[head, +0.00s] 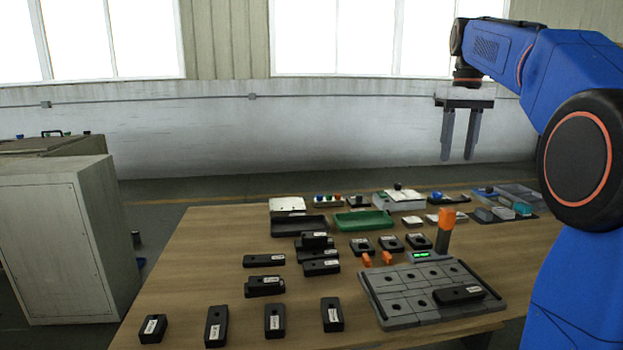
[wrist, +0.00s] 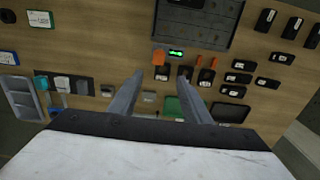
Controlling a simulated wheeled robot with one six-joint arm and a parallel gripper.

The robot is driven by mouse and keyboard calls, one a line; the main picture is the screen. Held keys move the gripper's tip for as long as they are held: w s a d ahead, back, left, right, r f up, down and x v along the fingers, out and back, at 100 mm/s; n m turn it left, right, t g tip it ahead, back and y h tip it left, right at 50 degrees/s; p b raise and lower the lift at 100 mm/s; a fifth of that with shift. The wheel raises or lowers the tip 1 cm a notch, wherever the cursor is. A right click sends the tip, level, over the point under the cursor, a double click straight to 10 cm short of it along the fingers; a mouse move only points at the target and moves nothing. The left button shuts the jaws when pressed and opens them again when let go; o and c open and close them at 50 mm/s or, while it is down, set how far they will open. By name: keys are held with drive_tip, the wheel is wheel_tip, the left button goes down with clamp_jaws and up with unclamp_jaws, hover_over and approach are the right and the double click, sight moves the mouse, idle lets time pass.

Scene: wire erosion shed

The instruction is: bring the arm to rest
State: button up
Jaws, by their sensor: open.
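My gripper (head: 459,135) is raised high above the back of the wooden table, its two grey fingers pointing down. The fingers are apart with nothing between them. In the wrist view my gripper (wrist: 165,100) also shows open and empty, with the table far below. My blue arm reaches in from the right side of the head view, bent at the elbow. The gripper touches nothing.
The table (head: 215,268) holds several black labelled blocks, a grey fixture plate (head: 395,312) with a black block on it, an orange-topped post (head: 445,228), a green tray (head: 362,222) and a dark tray (head: 299,226). A grey cabinet (head: 55,245) stands left. Air around the gripper is clear.

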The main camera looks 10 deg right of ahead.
drive_tip(key=s+a+f+t, duration=0.1)
drive_tip(key=s+a+f, duration=0.4)
drive_tip(key=s+f, duration=0.5)
drive_tip(key=s+a+f+t, duration=0.2)
drive_tip(key=s+a+f, duration=0.3)
drive_tip(key=s+f, duration=0.5)
drive_tip(key=s+a+f+t, duration=0.1)
drive_tip(key=s+a+f, duration=0.4)
drive_tip(key=s+f, duration=0.5)
drive_tip(key=shift+a+f+t, duration=0.3)
drive_tip(key=shift+f+t, duration=0.1)
drive_tip(key=shift+f, duration=0.45)
